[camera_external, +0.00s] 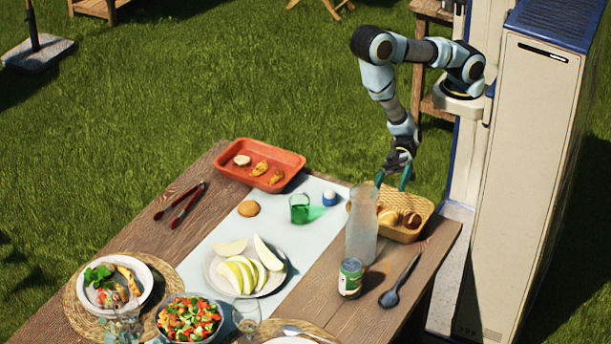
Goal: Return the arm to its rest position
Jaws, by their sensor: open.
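My arm reaches out from its column at the upper right and bends down toward the table's far right corner. My gripper (394,181) points down with its fingers apart, above or just behind the wicker basket (427,205). The basket holds several roll-like items, and I see nothing between the fingers. I cannot tell whether the fingertips touch the basket's rim. The glass bottle (361,228) stands upright just left of the basket and hides part of it.
The wooden table (341,322) also bears a can (350,278), a dark spoon (400,281), a green glass (299,208), an orange tray (231,170), tongs (181,204), a melon plate (213,275) and a salad bowl (188,319). Open grass (250,80) lies behind the table.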

